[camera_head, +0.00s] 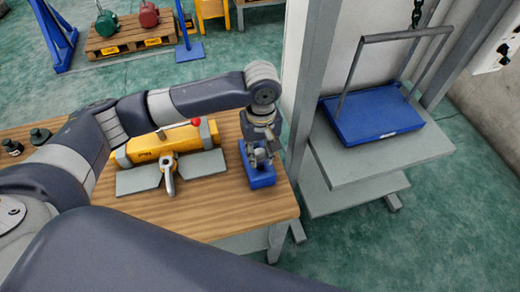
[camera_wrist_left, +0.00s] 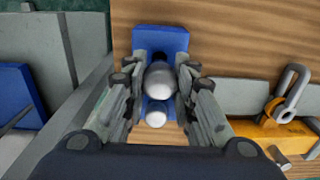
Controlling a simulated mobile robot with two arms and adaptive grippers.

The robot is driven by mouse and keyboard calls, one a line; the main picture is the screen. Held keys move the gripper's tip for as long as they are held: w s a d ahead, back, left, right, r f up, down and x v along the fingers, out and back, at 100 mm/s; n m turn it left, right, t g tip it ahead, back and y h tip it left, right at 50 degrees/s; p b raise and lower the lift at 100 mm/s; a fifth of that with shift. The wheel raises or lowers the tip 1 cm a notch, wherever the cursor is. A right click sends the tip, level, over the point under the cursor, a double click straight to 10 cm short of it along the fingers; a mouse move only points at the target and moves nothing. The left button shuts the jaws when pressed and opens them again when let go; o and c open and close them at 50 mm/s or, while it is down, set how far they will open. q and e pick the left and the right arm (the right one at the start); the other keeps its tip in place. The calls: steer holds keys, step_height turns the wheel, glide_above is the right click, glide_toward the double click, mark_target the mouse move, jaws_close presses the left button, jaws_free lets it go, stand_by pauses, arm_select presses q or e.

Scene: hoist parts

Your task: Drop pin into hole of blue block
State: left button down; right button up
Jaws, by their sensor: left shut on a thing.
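The blue block (camera_head: 262,181) lies near the right end of the wooden table in the head view. It also shows below the fingers in the left wrist view (camera_wrist_left: 172,38). My left gripper (camera_head: 260,158) points down right over the block. It is shut on a silver, round-headed pin (camera_wrist_left: 160,80), which sits between the fingertips. A dark spot, perhaps a hole, shows on the block beside the pin head, mostly hidden. A second shiny silver round piece (camera_wrist_left: 155,115) shows near the block's near end. I cannot tell whether the pin touches the block. My right gripper is out of view.
A yellow lifting magnet (camera_head: 140,153) with a red-knobbed lever, grey plates and a shackle (camera_head: 170,183) lies left of the block on the table (camera_head: 225,222). A grey post stands close on the right, before a platform (camera_head: 375,155) with a blue tray (camera_head: 370,120).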

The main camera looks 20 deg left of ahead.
arm_select(q)
steer(key=shift+f, duration=1.4)
steer(key=shift+f, duration=0.25)
steer(key=c, duration=1.2)
jaws_free()
steer(key=shift+c, duration=0.2)
step_height(320, 180, up, 12)
steer(key=shift+w, duration=0.1)
